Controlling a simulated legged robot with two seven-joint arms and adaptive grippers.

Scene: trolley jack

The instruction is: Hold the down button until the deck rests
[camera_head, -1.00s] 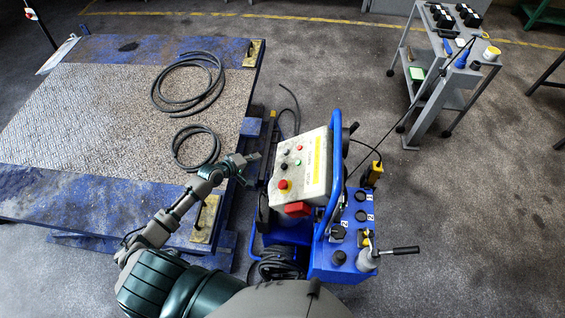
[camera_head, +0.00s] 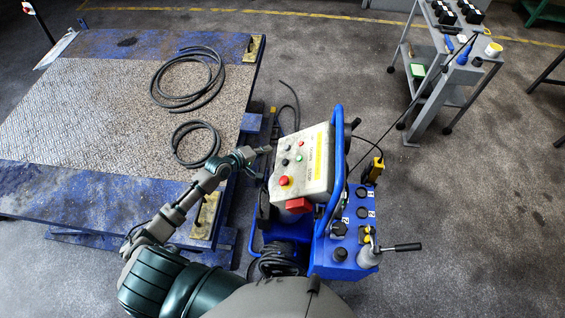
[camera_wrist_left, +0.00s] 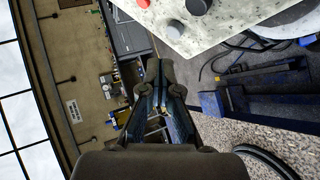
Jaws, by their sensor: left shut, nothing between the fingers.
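The deck (camera_head: 90,110) is a large worn platform with blue edges on the left, seen from above; its height off the floor is hard to judge. The pale control box (camera_head: 317,172) is tilted on a blue trolley (camera_head: 337,262). It carries a red mushroom button (camera_head: 284,181) and several small black, green and red buttons; their labels are unreadable. My left gripper (camera_head: 266,150) is shut and empty, just left of the box and apart from it. In the left wrist view the closed fingertips (camera_wrist_left: 158,68) lie below the box corner (camera_wrist_left: 225,28) and its dark buttons. My right gripper is not visible.
Two black hose coils (camera_head: 187,80) lie on the deck. The trolley's blue tube handle (camera_head: 339,150) rises along the right side of the box. A grey tool cart (camera_head: 432,112) stands at the upper right.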

